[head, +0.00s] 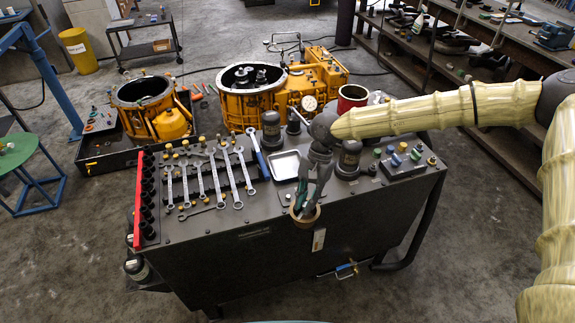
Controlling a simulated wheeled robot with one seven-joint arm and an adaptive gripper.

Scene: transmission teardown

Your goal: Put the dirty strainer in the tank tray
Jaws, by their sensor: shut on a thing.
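My gripper (306,207) reaches down over the front edge of the dark cart, with its fingers pointing down. It is shut on a small round tan-brown thing, which I take to be the dirty strainer (305,214). The strainer hangs in front of the cart's top edge, partly hidden by the fingers. A small shallow silver tray (285,166) lies on the cart top just behind and left of my gripper, and it looks empty. I cannot tell for sure whether this is the tank tray.
The cart top (235,222) carries several wrenches (218,180), dark canisters (271,130) and small coloured parts. Orange housings (250,103) sit behind. A white tag (319,240) hangs below the strainer.

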